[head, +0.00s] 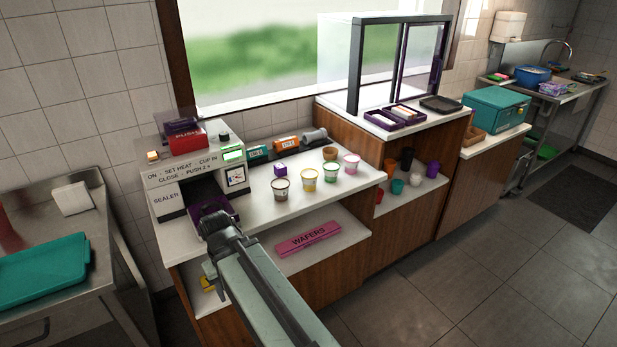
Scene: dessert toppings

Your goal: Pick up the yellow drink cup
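A small cup with a yellow band (309,180) stands upright on the white counter, in a loose group with other small cups. It is the only yellow cup I can make out. My gripper (216,222) is at the end of my arm, left of and nearer than the yellow cup, apart from it. It is in front of the sealer machine's purple tray (208,213). The finger gap is too small and dark to tell whether it is open or shut.
A brown-banded cup (280,189) stands just left of the yellow cup; green (331,172) and pink (351,163) cups stand to its right. The sealer (190,165) rises at left. The counter's front strip (300,208) is clear.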

